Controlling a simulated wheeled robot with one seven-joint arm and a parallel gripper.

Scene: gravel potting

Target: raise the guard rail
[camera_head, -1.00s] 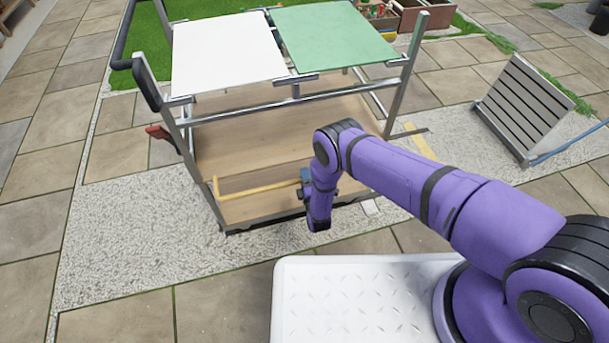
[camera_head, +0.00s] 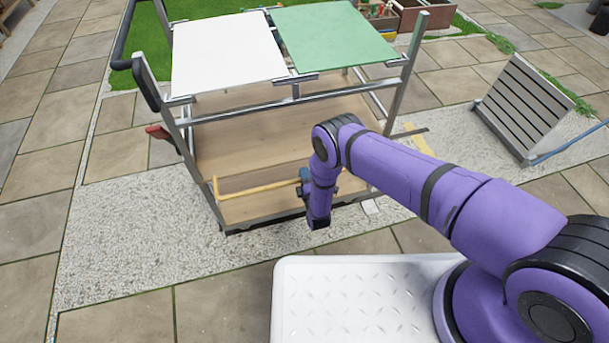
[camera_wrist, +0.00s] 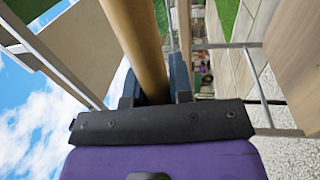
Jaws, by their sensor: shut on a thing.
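The guard rail (camera_head: 258,188) is a yellow bar along the near side of the cart's lower wooden deck. Its left end bends up at the left front of the cart. Its right end is hidden behind my arm. My gripper (camera_head: 305,182) is at the right part of the rail. In the wrist view, the rail (camera_wrist: 137,40) runs between the two dark fingers of my gripper (camera_wrist: 153,85), which are shut on it. The rail sits low, a little above the deck's front edge.
The cart frame (camera_head: 290,101) has metal posts and carries a white panel (camera_head: 225,50) and a green panel (camera_head: 332,35) above the deck. A slatted grey panel (camera_head: 522,105) stands to the right. Gravel and paving in front of the cart are clear.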

